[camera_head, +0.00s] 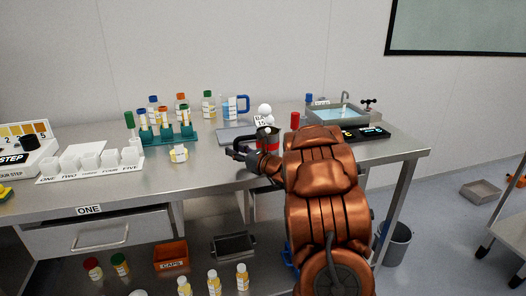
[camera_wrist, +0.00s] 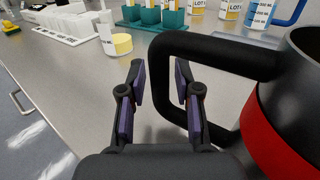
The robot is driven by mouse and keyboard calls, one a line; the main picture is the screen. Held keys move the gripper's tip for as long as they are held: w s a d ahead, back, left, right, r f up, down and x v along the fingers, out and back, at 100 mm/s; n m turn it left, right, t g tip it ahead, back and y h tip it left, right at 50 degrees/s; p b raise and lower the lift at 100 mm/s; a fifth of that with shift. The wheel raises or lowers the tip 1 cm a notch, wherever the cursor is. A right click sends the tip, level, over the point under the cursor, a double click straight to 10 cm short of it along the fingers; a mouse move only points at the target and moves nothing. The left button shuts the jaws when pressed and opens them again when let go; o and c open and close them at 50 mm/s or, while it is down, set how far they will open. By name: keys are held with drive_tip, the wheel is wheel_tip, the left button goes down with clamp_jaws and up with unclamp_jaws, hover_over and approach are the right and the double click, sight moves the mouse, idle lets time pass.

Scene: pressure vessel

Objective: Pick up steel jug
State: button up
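The steel jug (camera_head: 268,143), dark with a red band and a black handle, stands upright on the steel bench near its front edge. In the wrist view the jug (camera_wrist: 287,130) fills the right side, cut off by the picture edge, its handle (camera_wrist: 205,45) reaching left. My gripper (camera_head: 237,154) is low at the jug's left, partly hidden by my arm. In the wrist view my gripper (camera_wrist: 160,78) is open, its two fingers apart. The handle's outer bar shows between and behind the fingers, nearer the right one. I cannot tell whether they touch.
A small yellow-capped jar (camera_head: 179,153) and a green tube rack (camera_head: 168,136) stand left of my gripper. A grey plate (camera_head: 232,135) and a blue-handled beaker (camera_head: 232,108) are behind. A red container (camera_head: 295,121) and sink (camera_head: 338,116) are right. Bare bench lies left of my gripper.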

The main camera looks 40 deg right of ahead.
clamp_jaws()
drive_tip(key=shift+r, duration=0.15)
